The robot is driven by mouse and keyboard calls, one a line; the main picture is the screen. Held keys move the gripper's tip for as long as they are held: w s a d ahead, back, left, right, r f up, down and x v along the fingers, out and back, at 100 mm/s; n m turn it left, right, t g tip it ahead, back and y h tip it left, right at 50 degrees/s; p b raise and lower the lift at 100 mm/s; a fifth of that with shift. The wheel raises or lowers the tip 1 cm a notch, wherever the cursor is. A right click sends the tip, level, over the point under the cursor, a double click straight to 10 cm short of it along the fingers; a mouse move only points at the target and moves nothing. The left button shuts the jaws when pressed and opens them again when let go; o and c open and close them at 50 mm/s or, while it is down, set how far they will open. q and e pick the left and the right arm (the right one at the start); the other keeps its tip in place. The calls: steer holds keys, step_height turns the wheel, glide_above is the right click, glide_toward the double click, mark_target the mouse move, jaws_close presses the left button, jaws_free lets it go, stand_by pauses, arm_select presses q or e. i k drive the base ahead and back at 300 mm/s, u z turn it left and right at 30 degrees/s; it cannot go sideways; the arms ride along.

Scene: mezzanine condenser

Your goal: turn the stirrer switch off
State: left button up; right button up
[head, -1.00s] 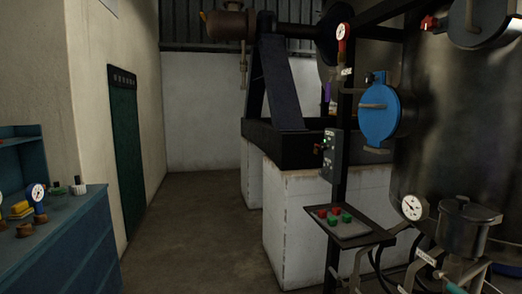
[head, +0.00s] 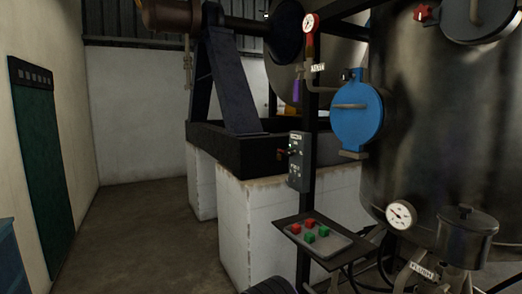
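A grey switch box (head: 299,162) is fixed to the dark upright post right of the middle in the head view. It has a small green light or button on its face and a small reddish part sticking out at its left side. Its lettering is too small to read, so I cannot tell if it is the stirrer switch or which way it is set. Neither of my grippers is in view.
Below the box, a shelf holds a tray (head: 345,241) with red and green blocks. A large dark tank (head: 420,120) with a blue round hatch (head: 357,112) stands at the right. White plinths (head: 262,225) carry machinery behind the post. Open floor (head: 150,240) lies left.

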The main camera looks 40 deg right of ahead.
mark_target(289, 151)
steer(key=z, duration=0.15)
steer(key=i, duration=1.45)
steer(key=z, duration=1.35)
steer(key=i, duration=0.95)
steer(key=z, duration=1.05)
steer(key=i, duration=0.2)
steer(key=z, duration=0.1)
